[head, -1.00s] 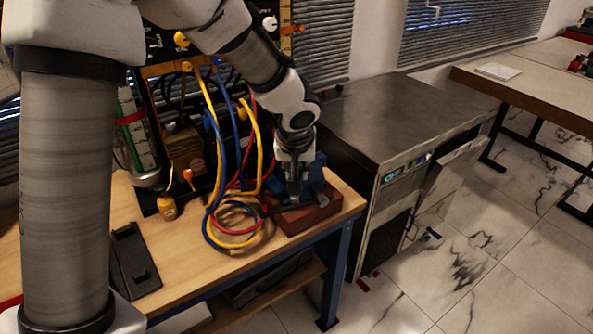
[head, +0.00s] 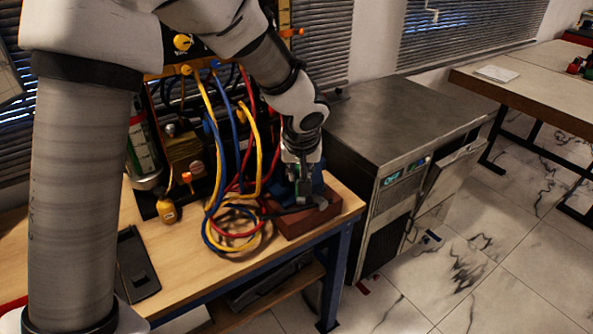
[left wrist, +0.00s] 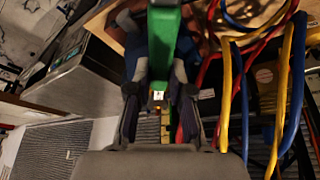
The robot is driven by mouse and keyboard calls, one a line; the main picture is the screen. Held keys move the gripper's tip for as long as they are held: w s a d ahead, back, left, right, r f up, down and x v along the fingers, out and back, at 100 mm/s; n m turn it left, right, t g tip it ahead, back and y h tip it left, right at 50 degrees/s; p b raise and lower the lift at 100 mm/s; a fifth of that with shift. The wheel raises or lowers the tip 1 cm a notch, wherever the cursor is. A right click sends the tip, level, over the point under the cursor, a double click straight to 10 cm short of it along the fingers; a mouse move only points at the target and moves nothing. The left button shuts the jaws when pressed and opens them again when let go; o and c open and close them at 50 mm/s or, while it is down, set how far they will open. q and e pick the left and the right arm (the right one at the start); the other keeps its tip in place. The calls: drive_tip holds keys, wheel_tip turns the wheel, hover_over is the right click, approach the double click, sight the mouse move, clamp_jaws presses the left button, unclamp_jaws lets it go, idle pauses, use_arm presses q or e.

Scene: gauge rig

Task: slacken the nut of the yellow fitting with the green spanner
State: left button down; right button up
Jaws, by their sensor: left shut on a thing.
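My left gripper (head: 301,184) is over the reddish-brown block at the right end of the workbench. In the left wrist view its fingers (left wrist: 161,88) are closed on the green spanner (left wrist: 165,32), which runs up the picture between them. In the head view only a small green part of the spanner (head: 299,188) shows at the fingertips. I cannot make out the yellow fitting or its nut for certain, nor whether the spanner touches it. My right gripper is not in view.
The reddish-brown block (head: 304,223) carries blue and grey parts around the gripper. Coiled yellow, blue and red hoses (head: 232,240) lie close to its left. A black tray (head: 135,267) lies on the workbench (head: 185,262). A grey metal cabinet (head: 400,115) stands at the right.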

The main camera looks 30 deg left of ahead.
use_arm(q)
drive_tip(key=shift+w+d+n+y, duration=0.3)
drive_tip(key=shift+w+d+n, duration=0.3)
drive_tip(key=shift+d+n, duration=0.25)
drive_tip(key=shift+w+d+n+g+y, duration=0.3)
drive_tip(key=shift+w+d+n+g, duration=0.35)
drive_tip(key=shift+w+n, duration=0.45)
idle(0.7)
drive_tip(key=shift+s, duration=0.2)
drive_tip(key=shift+s+a+m+t+b, duration=0.25)
drive_tip(key=shift+s+a+m+b, duration=0.2)
drive_tip(key=shift+s+m+b, duration=0.15)
drive_tip(key=shift+s+a, duration=0.1)
idle(0.4)
